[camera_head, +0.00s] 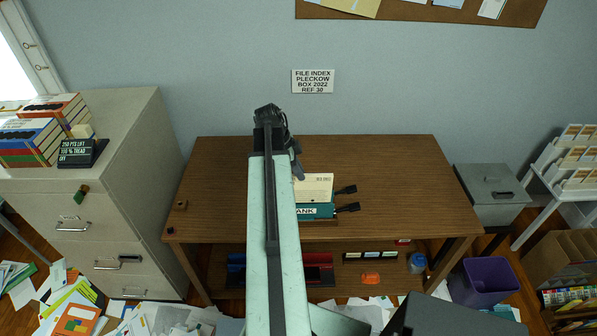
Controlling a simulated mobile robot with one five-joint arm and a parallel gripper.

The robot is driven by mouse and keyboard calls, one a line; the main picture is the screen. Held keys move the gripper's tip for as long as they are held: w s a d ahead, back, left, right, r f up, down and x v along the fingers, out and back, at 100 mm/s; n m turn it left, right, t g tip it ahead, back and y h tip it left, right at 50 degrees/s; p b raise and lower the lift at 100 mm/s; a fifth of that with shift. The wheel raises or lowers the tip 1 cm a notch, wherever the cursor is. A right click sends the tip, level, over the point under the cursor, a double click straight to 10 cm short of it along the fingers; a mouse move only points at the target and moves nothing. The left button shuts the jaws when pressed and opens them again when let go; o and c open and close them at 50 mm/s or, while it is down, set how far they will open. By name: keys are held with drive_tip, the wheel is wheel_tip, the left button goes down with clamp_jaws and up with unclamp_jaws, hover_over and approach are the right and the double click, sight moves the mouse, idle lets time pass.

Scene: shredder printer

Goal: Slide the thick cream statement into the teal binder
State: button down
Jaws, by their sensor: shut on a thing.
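The cream statement (314,187) stands upright over the brown table, with a line of dark print near its top. The teal binder (318,211), with a white label ending in "ANK", is directly below it on the table. The statement's lower edge meets the binder's top in the picture; I cannot tell whether it is inside. My gripper (298,171) is at the statement's upper left edge, shut on it. My arm hides the left part of the statement and binder, and most of the gripper.
The brown table (390,170) is otherwise mostly clear. A filing cabinet (110,180) stands left, a grey box (490,190) right, and a purple bin (485,280) at the front right. Papers litter the floor.

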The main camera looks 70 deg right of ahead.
drive_tip(key=shift+f+b, duration=3.55)
drive_tip(key=shift+f, duration=0.4)
drive_tip(key=c, duration=1.3)
unclamp_jaws()
drive_tip(key=shift+c, duration=0.2)
wheel_tip(320, 180, up, 8)
drive_tip(key=p, duration=0.8)
drive_tip(key=shift+r, duration=0.2)
drive_tip(key=shift+f, duration=0.15)
